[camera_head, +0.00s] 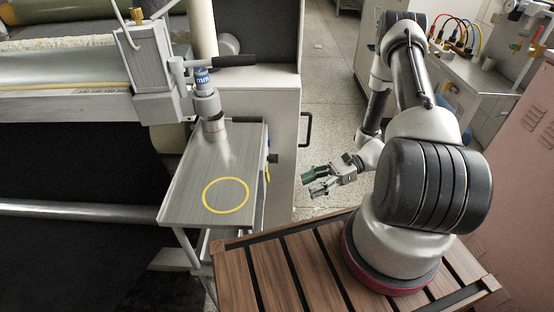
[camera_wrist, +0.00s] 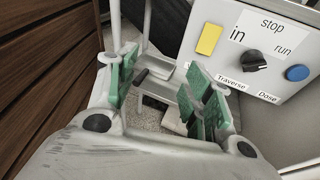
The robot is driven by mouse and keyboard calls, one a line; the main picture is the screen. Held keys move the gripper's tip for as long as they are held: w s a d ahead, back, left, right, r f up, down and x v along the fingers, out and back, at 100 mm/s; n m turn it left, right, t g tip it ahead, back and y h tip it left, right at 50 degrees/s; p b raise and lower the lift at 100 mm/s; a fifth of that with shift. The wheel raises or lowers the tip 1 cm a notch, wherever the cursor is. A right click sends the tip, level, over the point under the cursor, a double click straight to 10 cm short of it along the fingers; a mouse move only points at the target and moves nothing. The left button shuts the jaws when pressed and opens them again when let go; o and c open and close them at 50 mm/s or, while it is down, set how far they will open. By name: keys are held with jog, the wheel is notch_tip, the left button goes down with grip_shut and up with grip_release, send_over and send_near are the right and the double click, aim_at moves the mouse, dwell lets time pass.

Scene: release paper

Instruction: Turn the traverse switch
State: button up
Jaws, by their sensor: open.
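In the wrist view a white control panel (camera_wrist: 232,20) carries a black rotary knob (camera_wrist: 254,62) among the words "in", "stop" and "run". The word "Traverse" is printed below and to the left of the knob, "Dose" below and to its right. The knob's exact setting is hard to tell. In the head view a small dark knob (camera_head: 272,158) shows edge-on at the side of the machine by the table. My gripper (camera_head: 312,182) is open and empty, to the right of the panel and apart from it. Its green fingers (camera_wrist: 160,88) show in the wrist view, left of the knob.
A yellow plate (camera_wrist: 208,39) and a blue button (camera_wrist: 297,73) flank the knob. A metal table (camera_head: 180,200) with a yellow ring and a blue-topped cylinder (camera_head: 207,100) stands left of my gripper. A black cabinet handle (camera_head: 308,129) juts out behind. The floor between is clear.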

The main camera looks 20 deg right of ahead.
notch_tip(320, 180, down, 2)
jog(key=w+a+m+t, duration=0.1)
jog(key=w+m+t, duration=0.1)
jog(key=w, duration=0.1)
jog(key=m+t+y, duration=0.1)
jog(key=m+t, duration=0.2)
jog(key=t, duration=0.2)
send_near(277, 157)
jog(key=a+f, duration=0.1)
jog(key=a, duration=0.1)
jog(key=shift+w+x, duration=0.15)
jog(key=shift+x, duration=1.85)
jog(key=shift+w+x, duration=0.15)
jog(key=shift+x, duration=1.9)
jog(key=shift+d+r, duration=0.1)
jog(key=shift+r, duration=0.05)
jog(key=shift+c, duration=0.4)
jog(key=c, duration=1)
